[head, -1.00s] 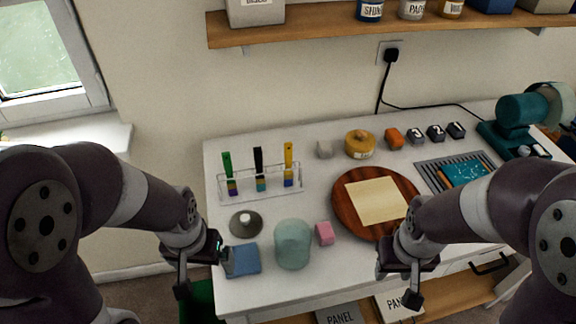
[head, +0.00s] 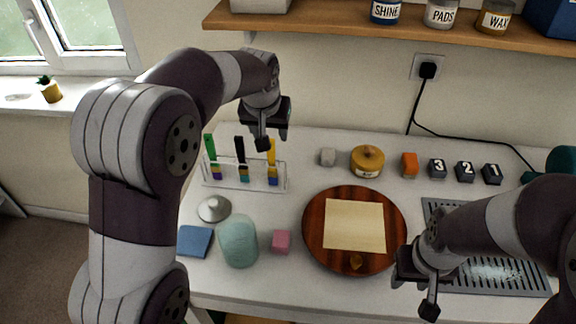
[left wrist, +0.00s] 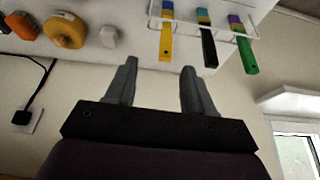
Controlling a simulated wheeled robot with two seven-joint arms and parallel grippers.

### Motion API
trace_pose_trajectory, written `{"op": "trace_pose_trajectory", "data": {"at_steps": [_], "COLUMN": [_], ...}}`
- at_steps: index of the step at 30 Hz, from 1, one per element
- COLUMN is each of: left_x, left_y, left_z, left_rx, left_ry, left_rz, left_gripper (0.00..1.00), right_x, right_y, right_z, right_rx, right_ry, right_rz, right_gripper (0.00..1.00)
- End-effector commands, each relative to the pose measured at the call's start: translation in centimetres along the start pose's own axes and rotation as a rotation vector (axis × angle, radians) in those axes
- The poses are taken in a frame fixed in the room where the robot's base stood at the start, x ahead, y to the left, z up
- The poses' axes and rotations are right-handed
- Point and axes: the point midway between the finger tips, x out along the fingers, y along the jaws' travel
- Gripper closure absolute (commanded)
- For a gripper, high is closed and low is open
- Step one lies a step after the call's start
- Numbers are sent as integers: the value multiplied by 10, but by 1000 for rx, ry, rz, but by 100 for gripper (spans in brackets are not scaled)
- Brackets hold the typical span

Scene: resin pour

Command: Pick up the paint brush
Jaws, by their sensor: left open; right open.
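Three upright brushes stand in a clear rack (head: 230,187) at the back left of the table, with green (head: 210,147), black (head: 240,150) and yellow (head: 271,152) handles and coloured lower ends. My left gripper (head: 273,138) is open and empty, above and behind the rack near the yellow handle. In the left wrist view its spread fingers (left wrist: 158,75) point toward the table, and the yellow (left wrist: 166,42), black (left wrist: 208,45) and green (left wrist: 247,50) handles show beyond them. My right gripper (head: 415,292) is open and empty at the front of the table, right of the round board.
A round wooden board (head: 313,225) with a paper sheet (head: 354,225) lies mid-table. A teal cup (head: 238,243), pink block (head: 281,242), blue pad (head: 194,241) and grey cone (head: 213,208) are front left. A yellow pot (head: 367,162) stands behind. The shelf (head: 330,27) overhangs.

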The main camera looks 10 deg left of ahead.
Motion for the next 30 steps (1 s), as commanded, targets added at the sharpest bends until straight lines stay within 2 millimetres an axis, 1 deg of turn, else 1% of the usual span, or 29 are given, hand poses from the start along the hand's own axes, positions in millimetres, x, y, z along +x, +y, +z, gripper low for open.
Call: {"op": "trace_pose_trajectory", "data": {"at_steps": [1, 2, 5, 9, 12, 14, 16, 19, 21, 24, 30], "left_x": [-2, 1, 21, 52, 67, 72, 82, 101, 114, 123, 125], "left_y": [-1, -2, -2, -2, -2, -2, -1, 1, 1, 1, 1], "left_z": [-2, 1, 3, 3, 3, 3, 1, -2, -2, -2, -1], "left_rx": [-12, -20, -31, -31, -31, -31, -31, -30, -29, -30, -30], "left_ry": [-2, -15, -26, -24, -22, -21, -24, -24, -23, -20, -19], "left_rz": [-4, -8, -9, -9, -8, -8, -8, -8, -8, -8, -7], "left_gripper": [47, 47, 47, 47, 47, 47, 47, 47, 47, 47, 47], "right_x": [0, -1, -4, -8, -9, -10, -15, -23, -23, -23, -22], "right_y": [0, 0, 0, 0, 0, 0, 0, 0, 0, 0, 0], "right_z": [0, 0, 0, -1, -1, -1, -2, -3, -3, -3, -3], "right_rx": [0, 0, 0, 0, 0, 0, 0, 0, 0, 0, 0], "right_ry": [0, 0, 0, 0, 0, 0, 0, 0, 0, 0, 0], "right_rz": [0, 0, 0, 0, 0, 0, 0, 0, 0, 0, 0], "right_gripper": [57, 57, 57, 57, 57, 57, 57, 57, 57, 57, 57]}}
